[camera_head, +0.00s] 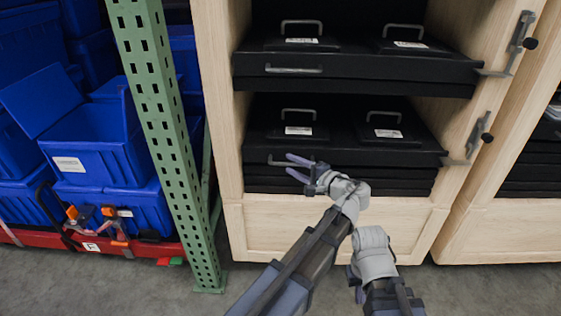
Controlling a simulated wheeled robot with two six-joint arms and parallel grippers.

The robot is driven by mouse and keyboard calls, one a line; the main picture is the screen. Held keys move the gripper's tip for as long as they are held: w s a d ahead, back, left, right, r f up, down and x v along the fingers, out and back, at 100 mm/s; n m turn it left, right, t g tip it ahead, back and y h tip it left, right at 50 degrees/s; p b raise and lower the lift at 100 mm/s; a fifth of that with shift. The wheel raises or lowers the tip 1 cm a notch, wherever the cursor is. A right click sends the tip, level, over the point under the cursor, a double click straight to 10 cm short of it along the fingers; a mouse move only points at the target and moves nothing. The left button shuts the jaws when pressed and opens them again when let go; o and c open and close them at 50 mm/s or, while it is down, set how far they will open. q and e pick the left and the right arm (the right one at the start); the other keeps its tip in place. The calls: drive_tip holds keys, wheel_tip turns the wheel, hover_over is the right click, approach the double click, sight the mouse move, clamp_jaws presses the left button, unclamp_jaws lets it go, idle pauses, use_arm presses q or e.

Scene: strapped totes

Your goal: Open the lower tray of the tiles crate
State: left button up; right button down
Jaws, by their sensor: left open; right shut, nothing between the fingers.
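The wooden crate (222,120) stands in front of me with black trays at two levels. The lower tray (360,155) looks closed, with a grey bar handle (274,162) on its front left. My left gripper (291,165) is open at this handle, one purple finger higher and one lower. I cannot tell if the fingers touch the handle. The upper tray (350,68) also has a front handle (293,70). My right arm's wrist shows low in the picture, but its fingers are hidden. Whether this is the tiles crate cannot be read.
Metal latches with black knobs sit on the crate's right post, one upper (518,42) and one lower (478,137). A green perforated post (165,120) stands close on the left, with blue totes (95,160) behind it. Another wooden crate (500,225) adjoins on the right.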

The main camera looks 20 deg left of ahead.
use_arm(q)
drive_tip(key=shift+w+a, duration=0.25)
drive_tip(key=shift+a, duration=0.3)
clamp_jaws()
idle(1.0)
